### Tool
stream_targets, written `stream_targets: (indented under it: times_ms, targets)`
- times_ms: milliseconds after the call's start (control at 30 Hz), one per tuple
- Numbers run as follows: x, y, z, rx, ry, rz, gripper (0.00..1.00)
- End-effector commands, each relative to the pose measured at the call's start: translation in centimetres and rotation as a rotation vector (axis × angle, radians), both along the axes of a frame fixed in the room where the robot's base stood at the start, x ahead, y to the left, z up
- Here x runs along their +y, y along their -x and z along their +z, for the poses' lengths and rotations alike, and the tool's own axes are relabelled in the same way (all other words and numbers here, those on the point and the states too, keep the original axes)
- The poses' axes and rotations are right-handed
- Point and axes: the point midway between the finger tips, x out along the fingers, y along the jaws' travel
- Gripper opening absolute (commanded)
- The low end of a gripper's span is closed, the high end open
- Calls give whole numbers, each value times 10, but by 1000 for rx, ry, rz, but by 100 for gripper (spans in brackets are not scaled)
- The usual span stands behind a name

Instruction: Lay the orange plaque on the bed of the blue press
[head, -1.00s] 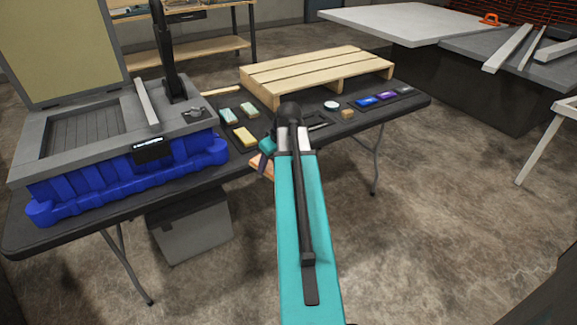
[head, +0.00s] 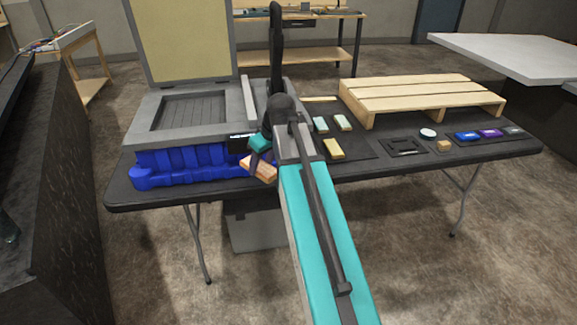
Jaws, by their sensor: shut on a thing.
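The orange plaque (head: 258,169) shows as a small light-orange block at the lower end of my gripper (head: 259,158). My gripper is shut on it, and the jaws are small and partly hidden. The plaque hangs slightly tilted near the table's front edge, just right of the blue press's front. The blue press (head: 163,166) stands on the left of the table, with a blue base and a grey top. Its bed (head: 188,111) is a recessed, slatted dark panel that looks empty. Its large yellowish lid (head: 185,38) stands open behind it.
On the black table (head: 120,190), right of my arm, lie two pale green blocks (head: 342,122), a yellow block (head: 334,149) and several small items. A wooden pallet (head: 420,97) stands behind them.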

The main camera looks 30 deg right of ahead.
Motion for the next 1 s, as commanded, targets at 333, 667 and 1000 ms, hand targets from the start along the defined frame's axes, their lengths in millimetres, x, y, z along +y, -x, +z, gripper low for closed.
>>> stream_targets:
  times_ms: [333,667,1000]
  targets:
    - [103,-13,31,0,1,21,18]
    - [161,-4,52,-2,1,-158,18]
    - [157,-1,52,-6,-1,-286,18]
